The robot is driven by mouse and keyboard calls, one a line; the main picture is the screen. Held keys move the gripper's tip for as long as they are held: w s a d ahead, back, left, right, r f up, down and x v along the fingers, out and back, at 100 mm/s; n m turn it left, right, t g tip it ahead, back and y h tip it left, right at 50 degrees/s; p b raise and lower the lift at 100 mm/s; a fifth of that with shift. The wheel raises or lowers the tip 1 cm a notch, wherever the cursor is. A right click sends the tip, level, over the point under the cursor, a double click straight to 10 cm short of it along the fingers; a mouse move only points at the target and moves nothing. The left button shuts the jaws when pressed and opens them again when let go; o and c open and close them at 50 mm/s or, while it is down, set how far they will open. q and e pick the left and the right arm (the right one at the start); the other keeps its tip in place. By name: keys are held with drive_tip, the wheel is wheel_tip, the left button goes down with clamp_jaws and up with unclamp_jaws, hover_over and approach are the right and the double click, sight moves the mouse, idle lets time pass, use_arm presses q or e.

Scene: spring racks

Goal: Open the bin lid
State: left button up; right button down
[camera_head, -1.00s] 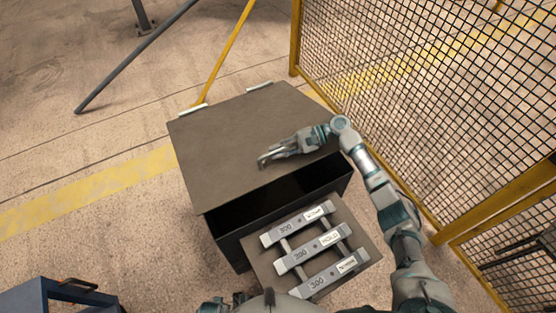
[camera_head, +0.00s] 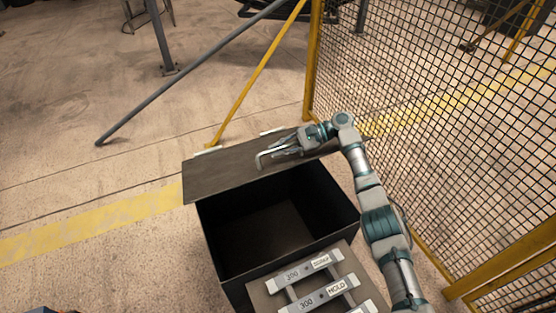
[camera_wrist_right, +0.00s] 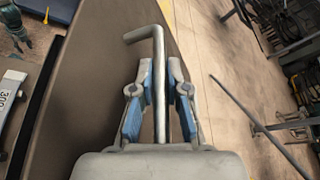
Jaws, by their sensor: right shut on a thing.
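The dark bin (camera_head: 225,255) stands below the middle of the head view, its lid (camera_head: 222,178) raised at the front and tilted up about its rear edge. The black inside shows through a wide gap. My right gripper (camera_head: 275,157) is over the lid's right part. It is shut on a bent silver bar (camera_wrist_right: 158,70), whose hooked end (camera_head: 263,160) sticks out past the fingers. The lid's brown face (camera_wrist_right: 95,90) lies beside the bar in the wrist view. I cannot tell how the bar meets the lid. My left gripper is not in view.
A shelf on the bin's front carries labelled grey bars (camera_head: 305,268). A yellow-framed mesh fence (camera_head: 440,110) stands close on the right of my right arm. A yellow pole (camera_head: 260,70) and a grey slanted post (camera_head: 190,65) rise behind the bin.

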drive_tip(key=shift+w+d+r, duration=0.1)
drive_tip(key=shift+w+r, duration=0.3)
